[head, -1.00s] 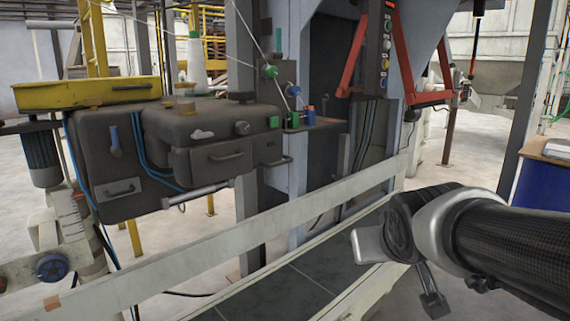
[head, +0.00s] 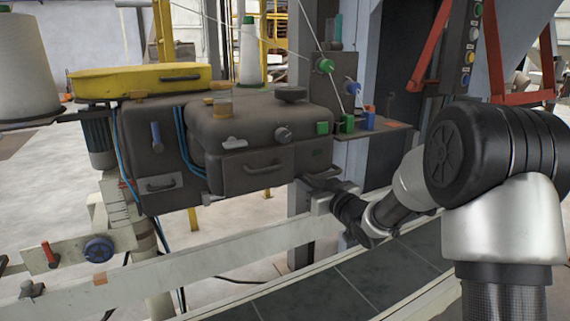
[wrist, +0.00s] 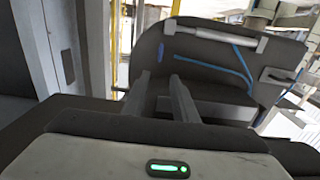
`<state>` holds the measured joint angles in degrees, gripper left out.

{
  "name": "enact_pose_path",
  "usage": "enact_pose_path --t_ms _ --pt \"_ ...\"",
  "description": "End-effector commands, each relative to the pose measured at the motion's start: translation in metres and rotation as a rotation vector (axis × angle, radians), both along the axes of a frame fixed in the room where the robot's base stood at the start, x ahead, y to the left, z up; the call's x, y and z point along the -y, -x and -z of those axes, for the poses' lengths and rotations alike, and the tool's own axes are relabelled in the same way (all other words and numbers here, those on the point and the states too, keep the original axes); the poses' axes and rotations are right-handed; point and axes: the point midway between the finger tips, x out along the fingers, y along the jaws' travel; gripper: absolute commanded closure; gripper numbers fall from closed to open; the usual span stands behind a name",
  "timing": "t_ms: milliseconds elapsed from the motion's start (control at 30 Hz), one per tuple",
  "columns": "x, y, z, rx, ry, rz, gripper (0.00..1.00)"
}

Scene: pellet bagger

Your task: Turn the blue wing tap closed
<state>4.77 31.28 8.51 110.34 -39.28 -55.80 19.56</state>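A blue upright handle (head: 156,136), which looks like the wing tap, stands upright on the left front face of the dark machine head (head: 255,140). I cannot tell for sure that it is the tap, since other blue fittings are near. My gripper (head: 318,203) is just below the machine's lower right corner, well right of the blue handle and apart from it. In the wrist view my gripper (wrist: 160,97) has its two fingers apart with nothing between them.
A blue round knob (head: 99,248) sits on the post at lower left. Small blue fittings (head: 352,88) and green fittings (head: 324,66) are at the right bracket. A pale rail (head: 220,255) and conveyor (head: 310,295) run below the machine. A yellow tray (head: 140,80) tops it.

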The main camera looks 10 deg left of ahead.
Motion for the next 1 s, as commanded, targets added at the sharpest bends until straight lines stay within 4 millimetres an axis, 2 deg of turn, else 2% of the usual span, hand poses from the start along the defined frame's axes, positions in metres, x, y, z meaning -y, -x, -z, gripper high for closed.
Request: enact_pose_path --t_ms 300,500,700,1000 --pt "-0.041 -0.059 0.001 0.001 -0.001 -0.001 0.74" --pt "-0.06 -0.088 0.001 -0.001 0.001 0.001 0.74" --pt "-0.069 -0.104 0.0 0.0 0.0 0.002 0.74" --pt "-0.071 -0.106 -0.001 -0.001 0.001 0.003 0.74"
